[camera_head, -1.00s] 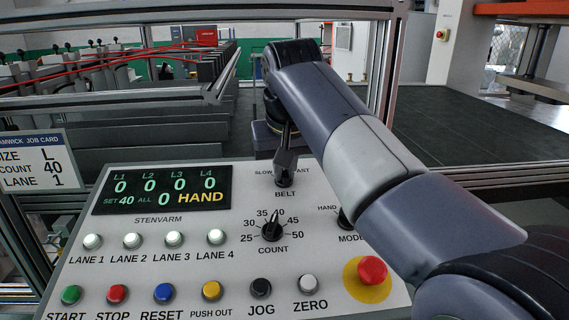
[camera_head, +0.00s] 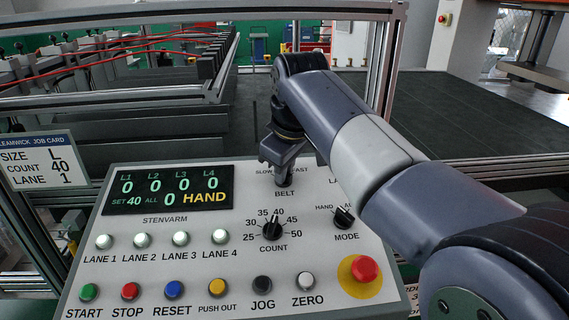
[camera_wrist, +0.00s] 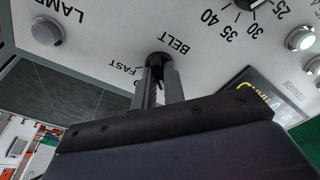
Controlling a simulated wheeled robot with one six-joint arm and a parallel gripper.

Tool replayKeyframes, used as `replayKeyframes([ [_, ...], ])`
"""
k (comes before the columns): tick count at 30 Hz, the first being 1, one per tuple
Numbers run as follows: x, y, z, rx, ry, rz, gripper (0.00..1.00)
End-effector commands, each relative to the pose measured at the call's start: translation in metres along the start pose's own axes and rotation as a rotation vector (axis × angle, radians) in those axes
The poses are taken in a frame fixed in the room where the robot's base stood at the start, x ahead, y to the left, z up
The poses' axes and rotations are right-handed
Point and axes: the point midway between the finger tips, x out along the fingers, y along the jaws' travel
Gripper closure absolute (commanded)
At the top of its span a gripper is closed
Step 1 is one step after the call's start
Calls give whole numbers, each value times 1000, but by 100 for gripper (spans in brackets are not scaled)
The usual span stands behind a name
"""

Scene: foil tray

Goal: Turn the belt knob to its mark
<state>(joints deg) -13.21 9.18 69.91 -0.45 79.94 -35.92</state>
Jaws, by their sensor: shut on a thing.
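The belt knob (camera_wrist: 158,60) is a small black knob on the light grey control panel, between the SLOW and FAST marks and above the word BELT. In the head view my gripper (camera_head: 284,180) comes down over it from above and hides most of it. In the wrist view the two fingers of my gripper (camera_wrist: 161,76) are shut on the knob, one on each side. Which way the knob's pointer faces is hidden by the fingers.
The count knob (camera_head: 272,229) sits just below, with its pointer near 40. The mode knob (camera_head: 343,218) and red stop button (camera_head: 365,268) are to the right. A lit display (camera_head: 170,189) reads HAND. A job card (camera_head: 40,160) stands at left.

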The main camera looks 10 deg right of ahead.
Motion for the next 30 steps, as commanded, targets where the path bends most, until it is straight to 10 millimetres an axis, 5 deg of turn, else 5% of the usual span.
replayKeyframes([
  [18,-1,0,-1,-47,5,-2,100],
  [19,-1,0,-1,-47,5,-2,88],
  [24,-1,0,-1,-46,3,-3,74],
  [30,0,0,0,-45,2,-3,67],
])
